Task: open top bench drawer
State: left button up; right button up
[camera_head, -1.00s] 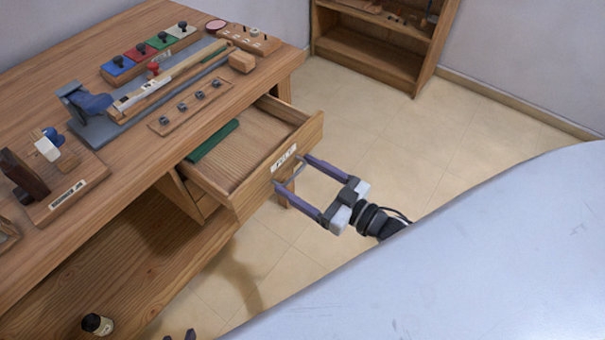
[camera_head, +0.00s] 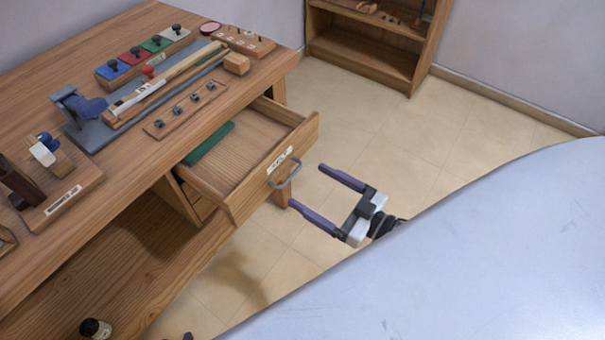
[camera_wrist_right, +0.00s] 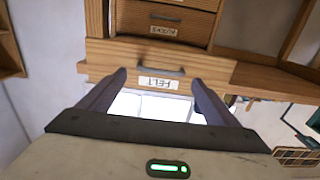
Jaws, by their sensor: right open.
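The top bench drawer (camera_head: 240,170) is pulled out of the wooden workbench, with a green strip (camera_head: 208,145) inside. Its front has a white label and a grey bar handle (camera_head: 285,174). In the right wrist view, the picture is upside down; the drawer front (camera_wrist_right: 110,55), handle (camera_wrist_right: 160,72) and label (camera_wrist_right: 158,83) lie ahead between the fingers. My right gripper (camera_head: 307,186) is open and empty, a short gap from the handle. A small dark tip at the bottom edge of the head view seems to be my left gripper (camera_head: 187,336); most of it is hidden.
The bench top (camera_head: 40,85) carries coloured blocks with knobs, a clamp-like tool and a row of small hooks. A lower drawer (camera_wrist_right: 165,22) is shut. A small bottle (camera_head: 95,328) stands on the low shelf. The tiled floor (camera_head: 400,150) behind the gripper is clear.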

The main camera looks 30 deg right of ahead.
jog(key=v, duration=0.5)
jog(key=shift+s+d, duration=0.15)
dwell(0.3)
jog(key=s+a+f+m+g+h, duration=0.1)
jog(key=s+a+f+g+h, duration=0.1)
jog(key=a, duration=0.4)
jog(key=s+a+f+m+g+h, duration=0.1)
jog(key=s+a+f+g+h, duration=0.1)
jog(key=s+a+f+g, duration=0.3)
jog(key=shift+s+a+f+g+p, duration=0.35)
jog(key=shift+a+f+g+p, duration=0.15)
jog(key=shift+a+f, duration=0.2)
